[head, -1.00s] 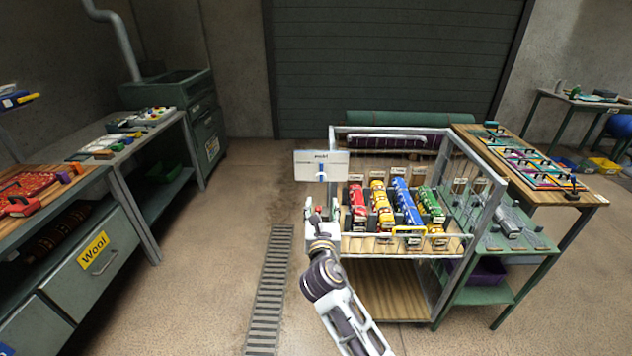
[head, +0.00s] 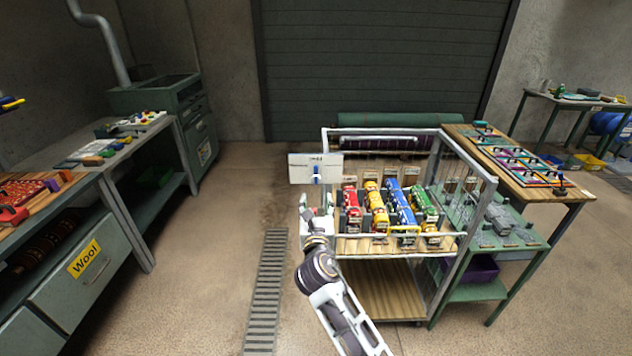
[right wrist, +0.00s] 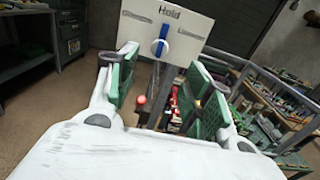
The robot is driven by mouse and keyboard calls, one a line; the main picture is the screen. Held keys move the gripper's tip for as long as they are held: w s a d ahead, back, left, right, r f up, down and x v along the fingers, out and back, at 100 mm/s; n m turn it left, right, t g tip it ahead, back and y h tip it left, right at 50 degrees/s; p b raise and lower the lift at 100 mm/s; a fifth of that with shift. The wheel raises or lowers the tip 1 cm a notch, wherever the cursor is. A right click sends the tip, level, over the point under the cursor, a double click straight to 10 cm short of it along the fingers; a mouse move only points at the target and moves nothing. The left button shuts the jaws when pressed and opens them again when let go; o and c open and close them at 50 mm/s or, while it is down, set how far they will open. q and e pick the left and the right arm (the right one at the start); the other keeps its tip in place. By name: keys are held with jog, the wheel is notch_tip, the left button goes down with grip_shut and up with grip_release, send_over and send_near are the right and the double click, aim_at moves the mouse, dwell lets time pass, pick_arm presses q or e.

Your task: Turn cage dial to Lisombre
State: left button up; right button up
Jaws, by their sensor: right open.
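The cage (head: 435,140) is a light metal frame with a wooden floor, holding several red, yellow, blue and green items. A white panel (head: 303,168) stands at its left front. The dial (head: 316,174) on it is a blue upright bar, seen in the right wrist view on a white disc (right wrist: 161,46) under the word "Hold". Smaller lettering on the panel's left is unreadable. My right gripper (head: 317,207) is open and empty, just below the panel. In the right wrist view its green-padded fingers (right wrist: 163,88) stand either side, with the dial beyond them, apart. My left gripper is not in view.
A small red knob (right wrist: 141,100) shows between the fingers in the right wrist view. A green-legged table (head: 550,195) with coloured pieces stands right of the cage. Workbenches with a "Wool" drawer (head: 92,285) stand left. The floor around the drain grate (head: 267,290) is clear.

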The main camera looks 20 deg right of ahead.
aim_at(316, 179)
jog(key=shift+p+x, duration=0.5)
jog(key=shift+x, duration=5.55)
jog(key=c, duration=1)
